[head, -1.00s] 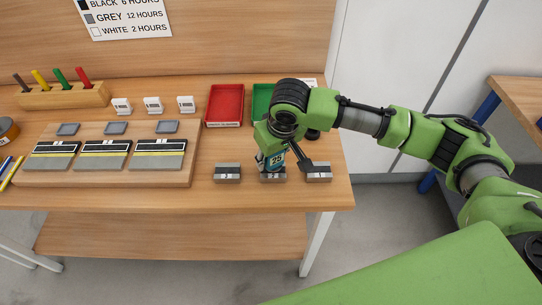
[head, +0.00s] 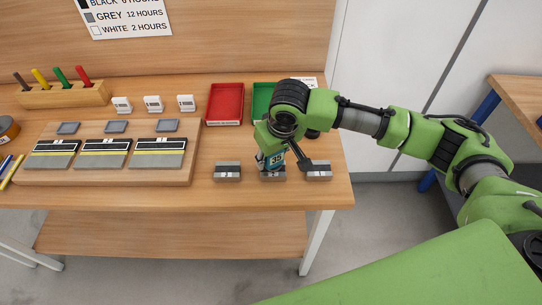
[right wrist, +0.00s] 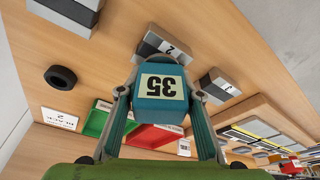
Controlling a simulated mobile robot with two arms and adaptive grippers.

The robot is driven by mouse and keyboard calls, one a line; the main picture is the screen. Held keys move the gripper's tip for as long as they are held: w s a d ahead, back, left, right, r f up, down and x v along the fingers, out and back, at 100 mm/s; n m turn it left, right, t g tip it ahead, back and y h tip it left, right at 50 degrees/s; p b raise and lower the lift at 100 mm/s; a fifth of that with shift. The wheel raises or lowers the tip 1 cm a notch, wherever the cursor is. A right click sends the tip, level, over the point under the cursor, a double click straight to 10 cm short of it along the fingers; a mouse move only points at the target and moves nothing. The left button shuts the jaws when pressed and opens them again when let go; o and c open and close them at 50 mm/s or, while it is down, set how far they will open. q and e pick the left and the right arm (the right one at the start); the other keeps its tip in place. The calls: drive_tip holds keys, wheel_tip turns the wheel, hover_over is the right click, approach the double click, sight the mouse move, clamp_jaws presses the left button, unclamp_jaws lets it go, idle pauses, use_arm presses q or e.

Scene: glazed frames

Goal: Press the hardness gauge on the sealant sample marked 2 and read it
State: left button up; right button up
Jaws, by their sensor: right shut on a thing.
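The teal hardness gauge (head: 271,161) is held upright in my right gripper (head: 272,150), its foot at the top of the middle sealant sample (head: 273,177). In the right wrist view, the gauge (right wrist: 161,108) sits between the fingers of my right gripper (right wrist: 163,105) and its display reads 35, upside down there. The sample behind it (right wrist: 165,47) carries a 2. The gauge hides the exact contact. A sample (head: 228,172) stands to the left and another (head: 319,171) to the right. My left gripper is out of view.
A red tray (head: 225,104) and a green tray (head: 263,95) lie behind. A wooden board (head: 108,129) with several joint samples is at left, near white timers (head: 153,104). A black ring (right wrist: 60,76) lies near the samples. The table's front edge is close.

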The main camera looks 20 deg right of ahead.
drive_tip(key=shift+s+f+p, duration=0.25)
drive_tip(key=shift+f+p, duration=0.1)
drive_tip(key=shift+p, duration=0.15)
idle(1.5)
wheel_tip(320, 180, up, 2)
drive_tip(key=shift+w+r+p, duration=0.1)
drive_tip(key=shift+w+p, duration=0.05)
drive_tip(key=shift+p, duration=1.05)
wheel_tip(320, 180, up, 5)
drive_tip(key=p, duration=0.6)
drive_tip(key=shift+w+r+p, duration=0.1)
drive_tip(key=shift+r+p, duration=0.1)
drive_tip(key=shift+p, duration=0.1)
drive_tip(key=shift+f, duration=0.1)
